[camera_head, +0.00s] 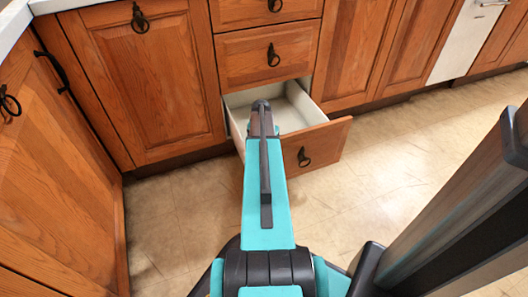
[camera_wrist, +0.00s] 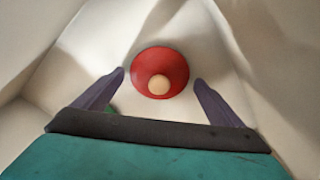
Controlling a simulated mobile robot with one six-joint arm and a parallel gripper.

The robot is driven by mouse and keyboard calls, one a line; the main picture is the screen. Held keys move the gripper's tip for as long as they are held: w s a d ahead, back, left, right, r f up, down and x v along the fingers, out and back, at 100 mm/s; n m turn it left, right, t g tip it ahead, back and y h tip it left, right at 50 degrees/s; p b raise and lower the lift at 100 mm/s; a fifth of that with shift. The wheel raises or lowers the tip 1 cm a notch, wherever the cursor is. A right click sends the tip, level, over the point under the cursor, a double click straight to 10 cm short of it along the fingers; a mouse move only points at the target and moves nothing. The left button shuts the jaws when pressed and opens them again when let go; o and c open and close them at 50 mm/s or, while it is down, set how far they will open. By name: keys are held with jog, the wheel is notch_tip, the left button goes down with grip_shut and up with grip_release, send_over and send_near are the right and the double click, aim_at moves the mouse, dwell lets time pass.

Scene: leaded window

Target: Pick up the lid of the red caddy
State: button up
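The red caddy's lid (camera_wrist: 143,66) shows in the wrist view as a round red disc with a pale, light-wood-coloured knob (camera_wrist: 159,85) at its middle. The caddy's body under it cannot be made out. My gripper (camera_wrist: 160,76) is open, with one dark finger to the left of the lid and one to the right. The lid appears between the fingertips and beyond them, and neither finger visibly touches it. In the head view my arm reaches down into an open drawer (camera_head: 328,133); the fingers and the caddy are hidden there.
The drawer's pale inner walls (camera_wrist: 30,120) surround the lid closely. A small green thing (camera_wrist: 112,109) peeks out beside the left finger, mostly hidden. A closed drawer (camera_head: 240,58) sits directly above the open one. Wooden cabinets stand either side; the tiled floor (camera_head: 400,150) at right is clear.

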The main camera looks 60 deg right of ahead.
jog(key=c, duration=0.9)
jog(key=shift+r, duration=0.1)
notch_tip(320, 180, up, 10)
jog(key=p, duration=0.4)
dwell(0.3)
